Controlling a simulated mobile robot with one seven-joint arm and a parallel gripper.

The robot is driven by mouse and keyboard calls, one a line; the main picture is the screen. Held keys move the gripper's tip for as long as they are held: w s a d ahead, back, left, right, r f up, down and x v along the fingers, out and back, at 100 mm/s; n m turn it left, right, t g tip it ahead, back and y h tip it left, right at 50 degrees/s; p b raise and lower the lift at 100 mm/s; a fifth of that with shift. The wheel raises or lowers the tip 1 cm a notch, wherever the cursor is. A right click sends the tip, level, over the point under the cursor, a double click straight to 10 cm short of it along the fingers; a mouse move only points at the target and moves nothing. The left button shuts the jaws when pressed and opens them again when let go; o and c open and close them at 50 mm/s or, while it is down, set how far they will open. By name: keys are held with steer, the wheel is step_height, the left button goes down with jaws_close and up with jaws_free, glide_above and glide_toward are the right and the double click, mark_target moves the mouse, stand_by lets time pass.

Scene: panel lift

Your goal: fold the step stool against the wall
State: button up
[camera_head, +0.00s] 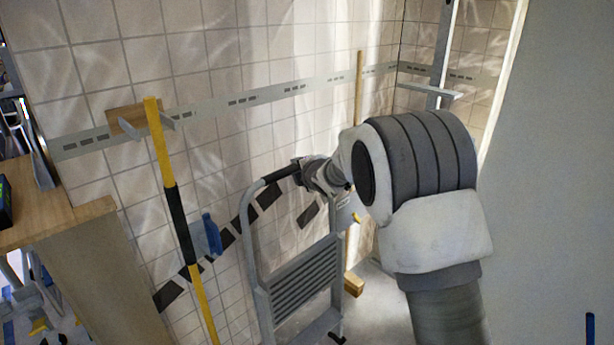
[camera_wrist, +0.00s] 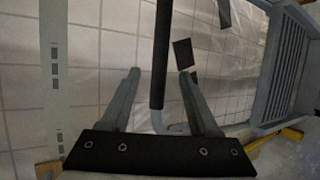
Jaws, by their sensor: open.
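The step stool (camera_head: 250,250) is a grey frame with a ribbed grey panel and a black-sleeved top rail (camera_head: 281,174). It stands near the tiled wall. How far its legs are spread is hard to tell, because my arm covers its right side. My gripper (camera_head: 298,168) is at the right part of the top rail in the head view. In the wrist view my gripper (camera_wrist: 160,80) is open, with one finger on each side of the black rail (camera_wrist: 161,50). Neither finger clearly touches it. The ribbed panel (camera_wrist: 283,62) shows at the right.
A yellow and black pole (camera_head: 179,221) leans in a wall holder (camera_head: 128,117) to the left. A blue object (camera_head: 212,234) is by the wall beside it. A wooden-handled broom (camera_head: 359,90) stands behind the stool. A wooden counter (camera_head: 50,222) is at the left edge.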

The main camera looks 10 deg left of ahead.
steer(key=v, duration=0.6)
steer(key=shift+s, duration=0.3)
steer(key=shift+d+r, duration=0.1)
